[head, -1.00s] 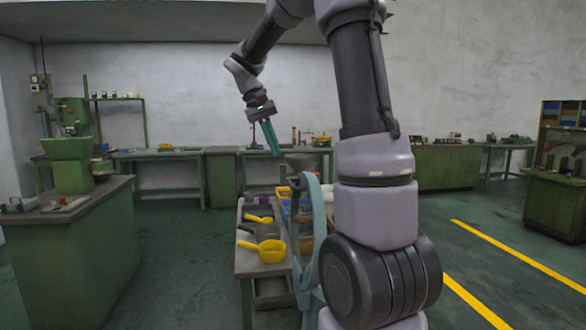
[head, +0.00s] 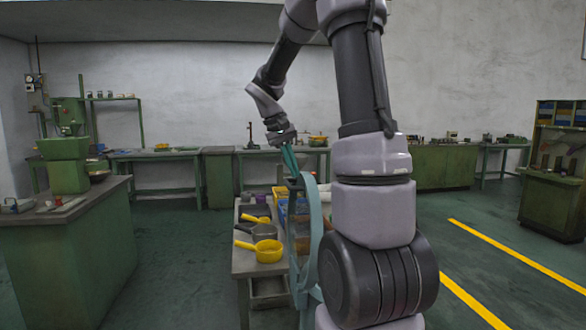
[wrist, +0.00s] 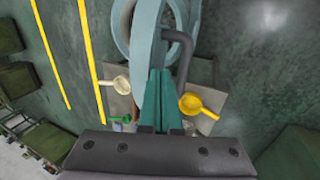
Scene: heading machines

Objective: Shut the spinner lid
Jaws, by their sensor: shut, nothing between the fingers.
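The spinner is a pale blue machine with a large upright ring-shaped part (head: 311,235), partly hidden behind my arm in the head view. I cannot tell for sure which part is its lid; the raised pale blue ring looks most like it. My gripper (head: 291,160) has teal fingers pointing down at the top of this ring, touching it or very close. In the wrist view the shut fingers (wrist: 158,78) overlap the near edge of the pale blue ring (wrist: 146,35), and nothing is held between them.
A low grey table (head: 243,262) left of the spinner holds yellow pans (head: 268,251) and a grey pan (head: 262,232). A green cabinet with a machine (head: 68,165) stands at left. Benches line the back wall. The floor at right is open, with yellow lines (head: 520,258).

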